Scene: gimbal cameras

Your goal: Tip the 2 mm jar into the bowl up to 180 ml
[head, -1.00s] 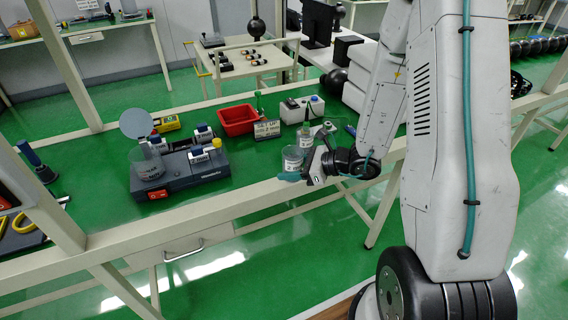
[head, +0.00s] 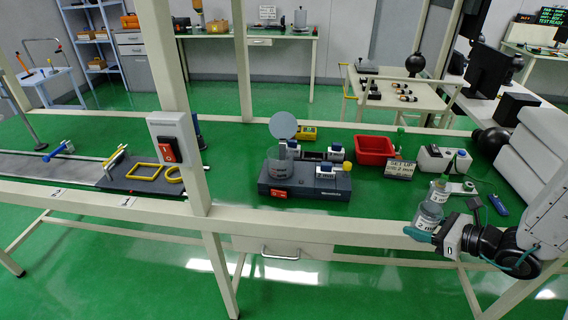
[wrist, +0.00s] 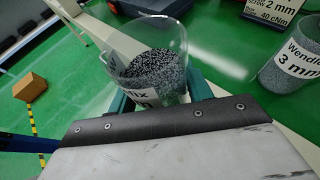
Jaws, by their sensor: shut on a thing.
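My gripper (head: 440,237) is shut on a clear jar (head: 428,218) marked 2 mm, at the front edge of the bench on the right. In the wrist view the jar (wrist: 150,60) is about upright and partly filled with dark speckled grains; its label is partly hidden. A clear vessel (head: 279,168), which looks like the bowl, stands on a grey machine (head: 305,188) to the left, with a round pale disc (head: 283,125) above it. The fill marks on the vessel cannot be read.
A jar marked 3 mm (wrist: 290,68) stands close to the held jar. A red bin (head: 374,150), a small sign (head: 400,168) and a white box (head: 443,158) stand behind. A bench post (head: 170,100) with a switch rises left of the machine. Green bench surface lies between machine and jars.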

